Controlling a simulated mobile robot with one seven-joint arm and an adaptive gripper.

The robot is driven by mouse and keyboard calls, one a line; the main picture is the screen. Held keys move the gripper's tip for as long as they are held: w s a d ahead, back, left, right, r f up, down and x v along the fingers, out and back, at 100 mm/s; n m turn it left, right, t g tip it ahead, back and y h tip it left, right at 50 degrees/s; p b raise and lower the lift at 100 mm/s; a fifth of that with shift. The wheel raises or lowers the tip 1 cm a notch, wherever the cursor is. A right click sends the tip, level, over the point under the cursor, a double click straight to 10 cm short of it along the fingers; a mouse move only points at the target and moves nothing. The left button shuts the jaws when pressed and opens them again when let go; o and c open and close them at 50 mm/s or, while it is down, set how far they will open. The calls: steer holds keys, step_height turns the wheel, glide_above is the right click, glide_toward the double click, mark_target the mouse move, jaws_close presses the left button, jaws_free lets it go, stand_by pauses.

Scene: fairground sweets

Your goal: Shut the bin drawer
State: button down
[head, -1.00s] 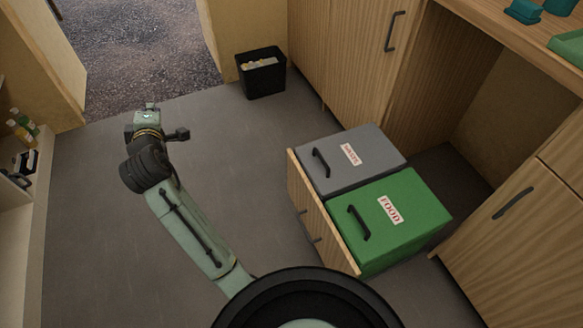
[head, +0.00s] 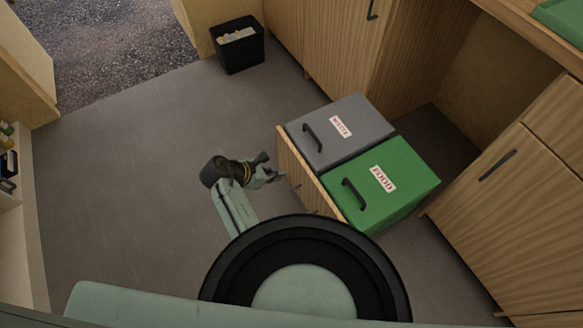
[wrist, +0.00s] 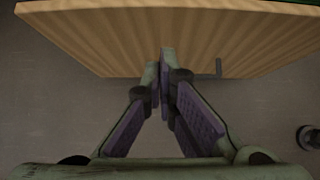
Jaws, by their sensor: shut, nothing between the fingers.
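The bin drawer is pulled out from under the counter. Its wooden front (head: 308,180) stands well clear of the cabinet, and the front also spans the top of the wrist view (wrist: 110,36). Inside sit a grey-lidded bin (head: 362,124) and a green bin (head: 402,178) labelled FOOD, each with a black handle. My gripper (head: 280,176) is just left of the drawer front, pointing at it. In the wrist view my gripper (wrist: 159,62) is shut and empty, with its fingertips over the lower part of the front. I cannot tell whether they touch it.
A black waste bin (head: 238,46) stands by the doorway at the back. Wooden cabinet doors (head: 510,190) flank the drawer's dark opening (head: 440,130). The grey floor (head: 120,170) to the left is clear. Shelves (head: 12,200) stand at the far left.

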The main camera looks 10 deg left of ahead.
mark_target(340, 143)
steer(key=w+d, duration=0.1)
steer(key=w+d+f, duration=0.1)
steer(key=d, duration=0.1)
steer(key=w+d, duration=0.1)
steer(key=shift+w+d+f+p, duration=0.25)
steer(key=shift+d+f+p, duration=0.05)
steer(key=shift+f+p, duration=0.1)
steer(key=shift+w+d+r, duration=0.1)
steer(key=shift+w+d, duration=0.3)
steer(key=shift+d, duration=0.15)
steer(key=w+d, duration=0.3)
steer(key=d, duration=0.2)
steer(key=w+d+p, duration=0.1)
steer(key=w+d, duration=0.3)
steer(key=d, duration=0.1)
steer(key=w+d, duration=0.4)
steer(key=d, duration=0.1)
steer(key=shift+w+d+p, duration=0.1)
steer(key=shift+d+p, duration=0.25)
steer(key=shift+p, duration=0.05)
steer(key=w+d+b, duration=1)
steer(key=w+d, duration=0.3)
steer(key=d, duration=0.5)
steer(key=shift+w+d+b, duration=0.3)
steer(key=shift+w, duration=0.1)
